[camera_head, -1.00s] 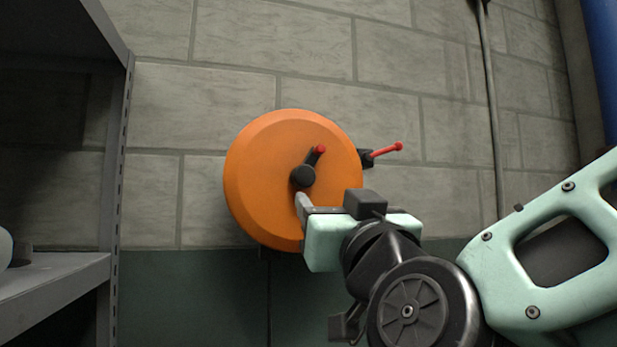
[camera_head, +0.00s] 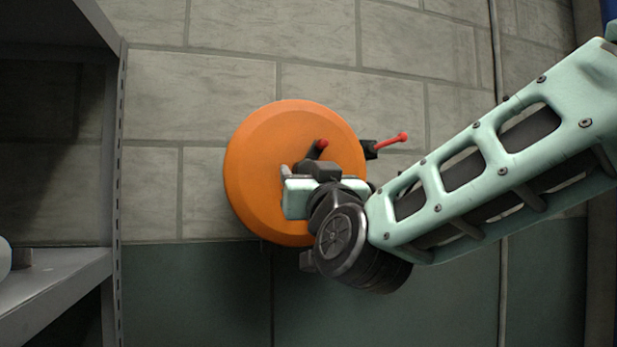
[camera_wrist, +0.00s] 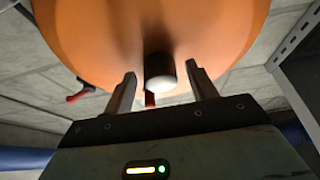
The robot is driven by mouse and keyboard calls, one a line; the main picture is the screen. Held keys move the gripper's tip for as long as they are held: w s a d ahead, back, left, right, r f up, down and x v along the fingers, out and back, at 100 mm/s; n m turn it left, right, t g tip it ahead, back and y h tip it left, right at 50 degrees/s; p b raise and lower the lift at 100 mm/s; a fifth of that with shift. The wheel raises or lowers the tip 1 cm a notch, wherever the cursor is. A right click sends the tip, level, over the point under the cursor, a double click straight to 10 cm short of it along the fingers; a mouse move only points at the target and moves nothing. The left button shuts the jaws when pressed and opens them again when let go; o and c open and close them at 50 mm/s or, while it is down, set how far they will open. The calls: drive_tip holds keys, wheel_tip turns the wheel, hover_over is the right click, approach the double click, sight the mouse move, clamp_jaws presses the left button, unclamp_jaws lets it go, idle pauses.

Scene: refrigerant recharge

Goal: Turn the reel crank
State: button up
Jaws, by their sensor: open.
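The orange reel (camera_head: 250,170) is mounted on the block wall in the head view and fills the top of the wrist view (camera_wrist: 210,25). Its black crank arm (camera_head: 314,152) ends in a red knob (camera_head: 322,144). In the wrist view the dark hub with a pale end (camera_wrist: 160,75) sits between the fingers, and a red piece (camera_wrist: 150,99) shows just below it. My gripper (camera_wrist: 163,85) is open, one finger on each side of the hub, with visible gaps. In the head view my gripper (camera_head: 285,170) is in front of the reel's lower middle and hides the hub.
A red-tipped lever (camera_head: 389,141) sticks out at the reel's right side and also shows in the wrist view (camera_wrist: 80,94). A grey metal shelf (camera_head: 60,285) stands at the left. A thin vertical pipe (camera_head: 495,60) runs along the wall at right.

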drive_tip(key=c, duration=1)
drive_tip(key=shift+f+m+b, duration=0.1)
drive_tip(key=shift+m+b, duration=0.3)
